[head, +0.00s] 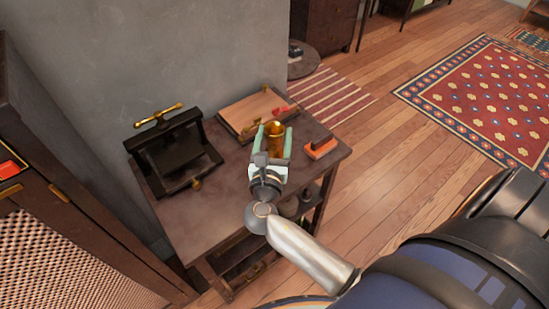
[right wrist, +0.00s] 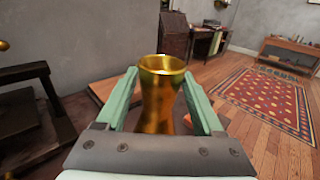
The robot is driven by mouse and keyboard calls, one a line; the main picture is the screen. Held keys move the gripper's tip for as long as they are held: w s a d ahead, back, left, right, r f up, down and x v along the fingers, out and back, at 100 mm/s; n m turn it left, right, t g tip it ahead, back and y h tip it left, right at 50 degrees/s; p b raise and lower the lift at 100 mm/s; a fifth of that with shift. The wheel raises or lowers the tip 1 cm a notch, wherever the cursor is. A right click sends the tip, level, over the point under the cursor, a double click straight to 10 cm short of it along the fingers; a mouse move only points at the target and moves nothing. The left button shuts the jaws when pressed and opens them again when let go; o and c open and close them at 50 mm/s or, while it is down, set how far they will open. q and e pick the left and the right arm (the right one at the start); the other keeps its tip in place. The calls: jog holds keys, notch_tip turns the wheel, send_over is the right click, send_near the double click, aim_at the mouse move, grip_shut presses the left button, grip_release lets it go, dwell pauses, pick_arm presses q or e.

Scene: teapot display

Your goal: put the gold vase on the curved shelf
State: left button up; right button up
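The gold vase (head: 275,129) is upright between the two green fingers of my right gripper (head: 273,143), above the dark side table. In the right wrist view the vase (right wrist: 160,92) stands between the fingers (right wrist: 160,100), with its flared rim at fingertip height. The fingers are spread, and narrow gaps show beside the vase's waist. Its base is hidden behind the gripper, so I cannot tell whether it rests on the table. My left gripper is not in view. No curved shelf can be made out.
The side table (head: 190,222) carries a black press (head: 170,150) at left, a wooden board (head: 252,108) at the back and an orange-topped block (head: 321,147) at right. A grey wall stands behind. A wicker-fronted cabinet (head: 65,265) is at left. Open wooden floor lies at right.

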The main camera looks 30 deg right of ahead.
grip_shut()
dwell(0.3)
jog(key=shift+r, duration=0.15)
